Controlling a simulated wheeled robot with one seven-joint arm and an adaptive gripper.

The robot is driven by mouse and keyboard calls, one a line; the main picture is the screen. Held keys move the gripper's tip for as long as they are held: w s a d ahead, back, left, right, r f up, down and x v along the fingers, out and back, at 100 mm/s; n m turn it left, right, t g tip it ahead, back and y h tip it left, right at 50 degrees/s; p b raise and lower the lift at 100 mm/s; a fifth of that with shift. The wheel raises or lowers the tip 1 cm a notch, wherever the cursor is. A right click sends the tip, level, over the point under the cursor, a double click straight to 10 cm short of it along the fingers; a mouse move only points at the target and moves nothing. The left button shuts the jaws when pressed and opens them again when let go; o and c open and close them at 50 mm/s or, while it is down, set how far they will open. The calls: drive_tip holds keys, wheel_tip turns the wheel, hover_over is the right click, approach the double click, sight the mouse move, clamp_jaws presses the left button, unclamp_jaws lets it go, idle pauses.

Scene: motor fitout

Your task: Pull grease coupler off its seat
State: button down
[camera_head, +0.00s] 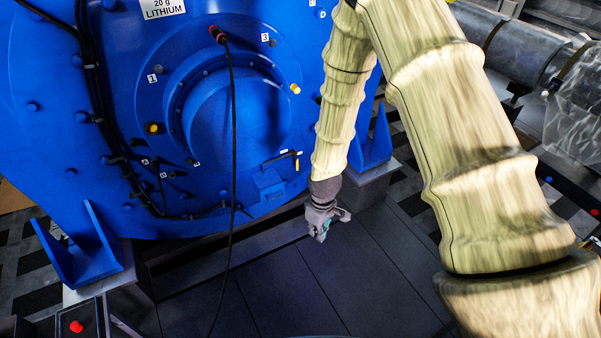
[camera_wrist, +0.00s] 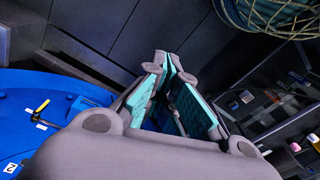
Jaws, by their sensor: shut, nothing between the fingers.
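The grease coupler appears to be the red-and-black fitting (camera_head: 217,34) at the top of the blue motor face (camera_head: 235,110). It sits against the face, and a black hose (camera_head: 232,180) hangs from it down to the floor. My gripper (camera_head: 322,232) is low, in front of the motor's lower right, well below and to the right of the fitting. In the wrist view my gripper's teal-padded fingers (camera_wrist: 170,72) meet at their tips, with nothing held. The red fitting is not visible in the wrist view.
A yellow plug (camera_head: 154,128) and another yellow plug (camera_head: 295,88) sit on the motor face. Black cables run down the left. A red button (camera_head: 76,327) is at lower left. Dark floor panels (camera_head: 330,285) are clear.

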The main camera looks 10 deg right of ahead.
drive_tip(key=s+d+f+m+b, duration=0.1)
drive_tip(key=s+f, duration=0.3)
drive_tip(key=s, duration=0.6)
drive_tip(key=s+d+f+m+b, duration=0.1)
drive_tip(key=s+f+m, duration=0.3)
drive_tip(key=s, duration=0.6)
drive_tip(key=s+d+f+m+b, duration=0.1)
drive_tip(key=s+f+m+b, duration=0.1)
drive_tip(key=s+f, duration=0.4)
drive_tip(key=s, duration=0.3)
drive_tip(key=shift+s+f, duration=0.2)
drive_tip(key=shift+s, duration=0.2)
